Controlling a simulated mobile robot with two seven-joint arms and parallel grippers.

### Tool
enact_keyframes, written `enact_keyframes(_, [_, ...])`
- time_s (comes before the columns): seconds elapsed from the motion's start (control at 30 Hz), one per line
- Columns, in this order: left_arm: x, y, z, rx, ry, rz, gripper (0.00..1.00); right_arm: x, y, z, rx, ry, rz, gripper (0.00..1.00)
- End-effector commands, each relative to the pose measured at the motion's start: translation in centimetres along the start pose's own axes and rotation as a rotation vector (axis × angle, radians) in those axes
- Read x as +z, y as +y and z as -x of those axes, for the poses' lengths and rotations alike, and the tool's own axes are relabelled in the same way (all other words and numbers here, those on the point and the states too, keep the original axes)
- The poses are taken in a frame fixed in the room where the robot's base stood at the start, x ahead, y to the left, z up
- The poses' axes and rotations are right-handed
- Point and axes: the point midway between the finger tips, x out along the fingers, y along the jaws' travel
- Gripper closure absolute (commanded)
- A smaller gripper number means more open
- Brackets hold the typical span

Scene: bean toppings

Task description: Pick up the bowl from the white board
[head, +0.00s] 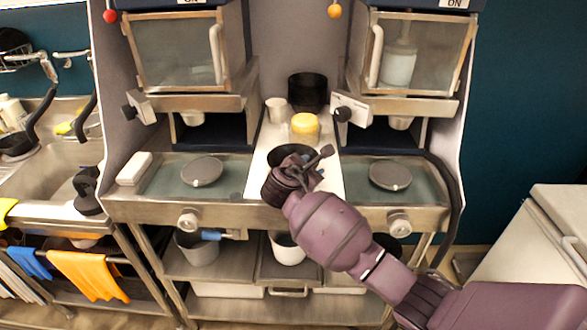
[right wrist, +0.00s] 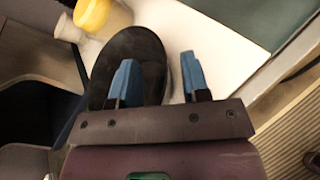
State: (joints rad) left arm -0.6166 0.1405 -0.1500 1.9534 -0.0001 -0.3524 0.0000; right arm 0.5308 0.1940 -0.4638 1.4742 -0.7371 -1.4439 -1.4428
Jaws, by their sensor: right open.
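The white board (head: 330,185) runs front to back between the two stations; it also shows in the right wrist view (right wrist: 235,45). A dark bowl (head: 287,153) sits on it, partly hidden behind my right gripper (head: 308,163) in the head view. In the right wrist view the bowl (right wrist: 120,50) lies just beyond the blue fingers of my right gripper (right wrist: 158,75). The fingers are apart and empty. The left finger overlaps the bowl and the right one overlaps the board beside its rim. I cannot tell whether they touch the bowl. My left gripper is out of view.
Behind the bowl stand a yellow-topped jar (head: 305,127), a white cup (head: 277,110) and a black pot (head: 307,90). Grey round discs (head: 202,171) (head: 390,175) lie in the trays on both sides. A dispenser knob (head: 343,114) juts out at the right.

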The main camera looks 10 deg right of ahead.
Motion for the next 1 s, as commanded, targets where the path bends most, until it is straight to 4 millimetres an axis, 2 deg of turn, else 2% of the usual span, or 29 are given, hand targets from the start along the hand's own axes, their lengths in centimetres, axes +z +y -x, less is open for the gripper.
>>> enact_keyframes(0.17, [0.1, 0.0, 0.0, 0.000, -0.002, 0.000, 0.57, 0.0, 0.0, 0.0, 0.000, 0.000, 0.000, 0.58])
enact_keyframes(0.43, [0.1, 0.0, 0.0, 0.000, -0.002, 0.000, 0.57, 0.0, 0.0, 0.0, 0.000, 0.000, 0.000, 0.99])
enact_keyframes(0.83, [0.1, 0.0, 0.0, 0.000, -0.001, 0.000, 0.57, 0.2, 0.1, 0.1, 0.001, -0.001, -0.001, 1.00])
enact_keyframes(1.0, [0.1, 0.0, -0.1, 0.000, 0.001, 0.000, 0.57, 1.6, 0.8, 0.7, 0.004, -0.002, -0.004, 1.00])
